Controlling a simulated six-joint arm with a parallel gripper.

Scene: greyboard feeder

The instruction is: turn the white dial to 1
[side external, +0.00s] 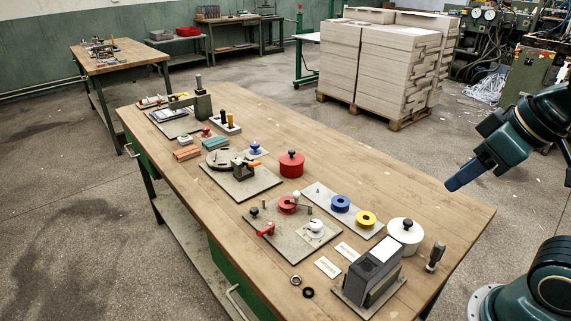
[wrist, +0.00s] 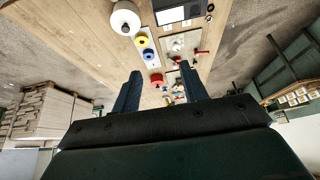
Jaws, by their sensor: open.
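The white dial (side external: 315,226) sits on a grey plate (side external: 285,238) near the middle of the table, with a red lever and a red-hubbed crank on the same plate. The dial's numbers are too small to read. In the wrist view the white dial (wrist: 177,46) shows small, beyond the fingers. My gripper (side external: 453,185) is above the table's right end, well apart from the dial. In the wrist view my gripper (wrist: 159,75) has its two dark fingers spread, with nothing held between them.
A blue ring (side external: 340,203) and a yellow ring (side external: 365,219) sit on a board right of the dial plate. A white lidded pot (side external: 405,234), a dark grey device (side external: 371,275) and a red pot (side external: 291,164) stand nearby. The table's back right is bare.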

